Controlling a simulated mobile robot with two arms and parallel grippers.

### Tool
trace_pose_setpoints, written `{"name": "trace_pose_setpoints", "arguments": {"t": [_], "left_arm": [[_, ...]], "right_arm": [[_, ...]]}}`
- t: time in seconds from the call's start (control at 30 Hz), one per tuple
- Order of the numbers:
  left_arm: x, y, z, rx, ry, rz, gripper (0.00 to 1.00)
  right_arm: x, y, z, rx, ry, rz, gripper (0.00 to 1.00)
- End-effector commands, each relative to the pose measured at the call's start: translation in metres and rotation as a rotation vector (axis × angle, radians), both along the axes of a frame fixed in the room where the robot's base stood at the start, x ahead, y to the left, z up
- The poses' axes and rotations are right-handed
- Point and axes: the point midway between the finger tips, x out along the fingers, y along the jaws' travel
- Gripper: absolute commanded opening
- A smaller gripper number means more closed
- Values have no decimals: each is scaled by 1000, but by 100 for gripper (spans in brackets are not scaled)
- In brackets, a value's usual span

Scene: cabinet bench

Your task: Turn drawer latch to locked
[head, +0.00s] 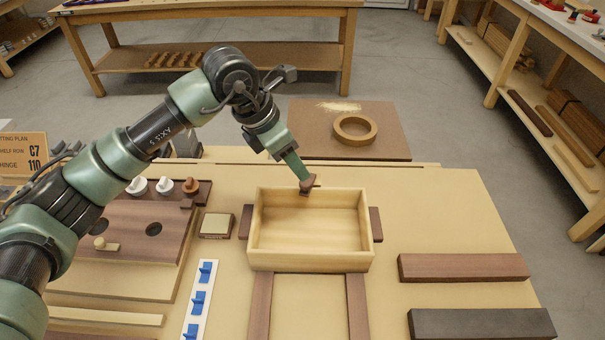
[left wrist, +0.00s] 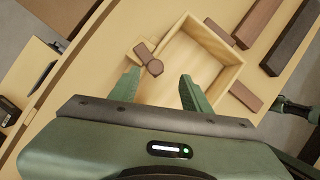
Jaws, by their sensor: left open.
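The drawer (head: 310,258) is an open, empty light-wood box on the bench; it also shows in the left wrist view (left wrist: 222,48). My left gripper (head: 301,178) points down at the latch from above. In the left wrist view its fingers (left wrist: 158,84) are apart, with the knob appearing between and beyond them. I cannot tell whether they touch it. A dark green part (left wrist: 293,107), perhaps my right gripper, shows at the right edge.
Dark brown rails (head: 260,306) run in front of the drawer. Two dark planks (head: 463,267) lie to its right. A board with knobs (head: 140,228) and a white strip with blue clips (head: 200,300) are on the left. A wooden ring (head: 354,129) lies behind.

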Motion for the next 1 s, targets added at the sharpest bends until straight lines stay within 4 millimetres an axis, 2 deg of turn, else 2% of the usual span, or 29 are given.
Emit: {"name": "trace_pose_setpoints", "arguments": {"t": [0.13, 0.5, 0.67, 0.9, 0.93, 1.0], "left_arm": [[5, 5, -10, 42, -6, 9, 48], [15, -15, -61, 36, -4, 6, 48], [17, -18, -70, 35, -6, 8, 48], [17, -18, -71, 35, -7, 7, 48], [17, -18, -71, 35, -7, 7, 42], [17, -18, -71, 35, -7, 7, 23]], "right_arm": [[-4, 3, 3, 3, 6, 1, 33], [-10, 2, 14, 2, 14, 1, 33], [-8, 0, 16, -1, 12, 2, 33], [-6, -3, 15, -4, 9, 2, 33], [-6, -4, 15, -4, 9, 2, 33], [-6, -4, 16, -5, 8, 1, 33]]}}
